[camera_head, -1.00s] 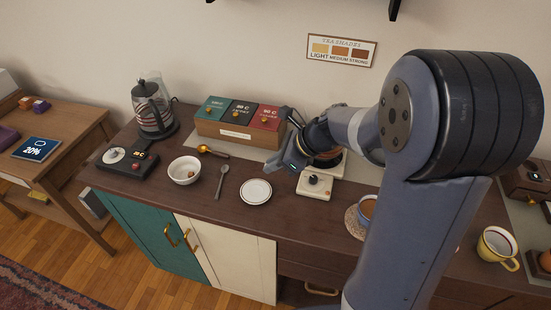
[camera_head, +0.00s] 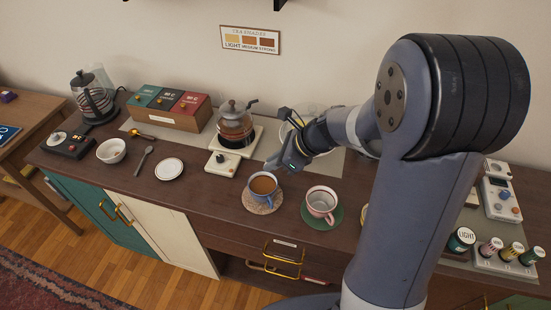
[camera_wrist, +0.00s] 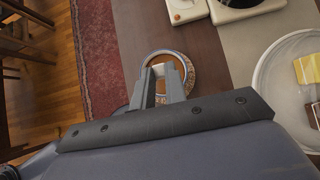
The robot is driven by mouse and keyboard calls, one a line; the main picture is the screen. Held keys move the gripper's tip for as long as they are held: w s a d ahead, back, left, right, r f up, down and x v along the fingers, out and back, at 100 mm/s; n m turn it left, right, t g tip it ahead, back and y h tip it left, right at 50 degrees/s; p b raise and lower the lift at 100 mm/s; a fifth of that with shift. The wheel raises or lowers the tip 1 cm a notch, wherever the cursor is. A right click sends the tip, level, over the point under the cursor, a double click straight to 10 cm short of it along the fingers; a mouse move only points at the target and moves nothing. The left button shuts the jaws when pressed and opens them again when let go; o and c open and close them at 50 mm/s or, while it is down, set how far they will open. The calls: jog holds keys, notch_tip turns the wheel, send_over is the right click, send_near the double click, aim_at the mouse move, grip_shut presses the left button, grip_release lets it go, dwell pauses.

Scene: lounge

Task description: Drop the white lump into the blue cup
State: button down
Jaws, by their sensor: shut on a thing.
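The blue cup (camera_head: 263,186) stands upright on a round patterned coaster (camera_head: 250,207), with brown liquid inside. In the wrist view, the cup's brown liquid (camera_wrist: 181,66) and rim show just beyond my fingertips. My gripper (camera_head: 276,164) is above and behind the cup in the head view. It is shut on the white lump (camera_wrist: 161,70), a small pale piece between the fingertips in the wrist view. The lump cannot be made out in the head view. The height of the fingertips above the cup is hard to tell.
A pink cup (camera_head: 321,201) on a green saucer stands right of the blue cup. A glass teapot (camera_head: 234,124) stands on a warmer behind left. A clear dish (camera_wrist: 268,85) with yellow and brown pieces lies close by. A white bowl (camera_head: 111,151) is far left.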

jog(key=shift+d+f, duration=0.15)
jog(key=shift+f, duration=0.15)
notch_tip(320, 180, down, 6)
jog(key=b, duration=0.6)
jog(key=shift+r, duration=0.25)
jog(key=c, duration=1.4)
grip_release()
jog(key=shift+o, duration=0.2)
jog(key=shift+r, duration=0.1)
jog(key=v, duration=1)
jog(key=shift+d+r+p, duration=0.2)
jog(key=shift+r+p, duration=0.05)
jog(key=shift+p, duration=0.05)
